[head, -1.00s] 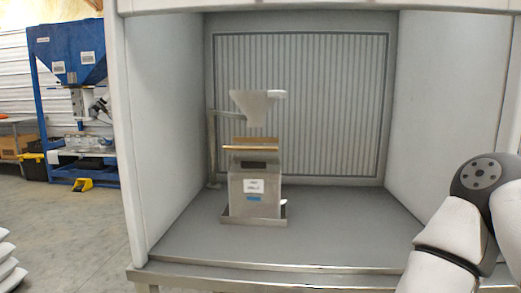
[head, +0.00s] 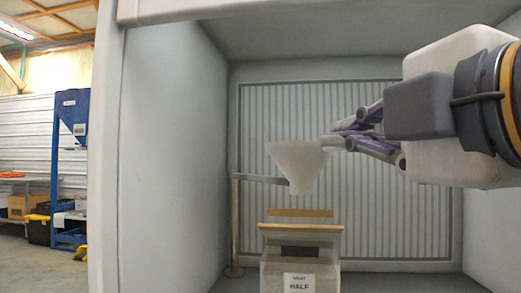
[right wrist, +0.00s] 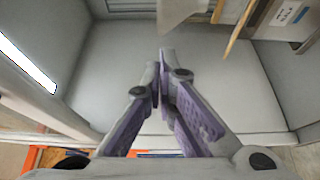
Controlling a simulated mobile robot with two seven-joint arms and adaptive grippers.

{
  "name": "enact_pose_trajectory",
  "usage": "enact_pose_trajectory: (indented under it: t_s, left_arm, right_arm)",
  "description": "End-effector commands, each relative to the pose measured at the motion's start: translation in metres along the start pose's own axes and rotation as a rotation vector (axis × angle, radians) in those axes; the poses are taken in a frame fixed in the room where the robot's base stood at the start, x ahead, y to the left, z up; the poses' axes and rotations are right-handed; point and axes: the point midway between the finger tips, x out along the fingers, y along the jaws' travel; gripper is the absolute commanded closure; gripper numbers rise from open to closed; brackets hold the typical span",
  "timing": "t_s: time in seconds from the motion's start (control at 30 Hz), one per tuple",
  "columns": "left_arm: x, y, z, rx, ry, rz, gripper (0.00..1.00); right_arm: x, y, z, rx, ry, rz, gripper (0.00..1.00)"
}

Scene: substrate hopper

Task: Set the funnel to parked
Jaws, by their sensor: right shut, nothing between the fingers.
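The pale funnel (head: 296,166) is wide at the top and narrows downward. It is held on a side arm (head: 262,179) from an upright post (head: 235,222). In the head view its lower end shows above the metal hopper box (head: 270,262). My right gripper (head: 328,143) is at the funnel's upper right edge, its fingers shut and empty. Whether the tips touch the funnel I cannot tell. In the right wrist view the closed fingertips (right wrist: 163,56) show just below part of the funnel (right wrist: 178,14). My left gripper is not in view.
The box has wooden-coloured top edges (head: 300,227) and a white label reading HALF (head: 299,284). The booth walls (head: 170,150) stand at left and right, with a ribbed panel (head: 400,220) behind. The space right of the box looks clear.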

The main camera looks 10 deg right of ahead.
Motion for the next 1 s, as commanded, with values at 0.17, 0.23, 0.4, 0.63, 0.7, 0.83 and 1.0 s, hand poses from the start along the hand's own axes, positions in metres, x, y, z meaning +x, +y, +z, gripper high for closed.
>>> enact_pose_trajectory:
  t_s: [0.17, 0.23, 0.4, 0.63, 0.7, 0.83, 1.0]
  left_arm:
    - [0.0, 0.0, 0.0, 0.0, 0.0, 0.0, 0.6]
    - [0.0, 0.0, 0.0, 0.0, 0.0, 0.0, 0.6]
    - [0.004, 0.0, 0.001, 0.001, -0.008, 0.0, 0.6]
    - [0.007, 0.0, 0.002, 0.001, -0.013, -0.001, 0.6]
    - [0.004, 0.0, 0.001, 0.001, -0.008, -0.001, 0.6]
    - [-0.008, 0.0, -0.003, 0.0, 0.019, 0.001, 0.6]
    - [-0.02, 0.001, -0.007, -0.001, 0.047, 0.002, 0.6]
  right_arm:
    - [0.001, -0.001, 0.0, -0.002, 0.0, -0.002, 1.0]
    - [0.002, -0.001, 0.0, -0.002, 0.0, -0.002, 1.0]
    - [0.025, -0.003, 0.0, -0.001, -0.002, -0.006, 1.0]
    - [0.076, -0.002, 0.0, -0.003, -0.002, -0.005, 1.0]
    - [0.09, -0.001, 0.0, -0.004, -0.001, -0.004, 1.0]
    - [0.102, 0.006, 0.013, -0.004, -0.004, 0.006, 1.0]
    - [0.107, 0.005, 0.033, -0.005, -0.002, 0.006, 1.0]
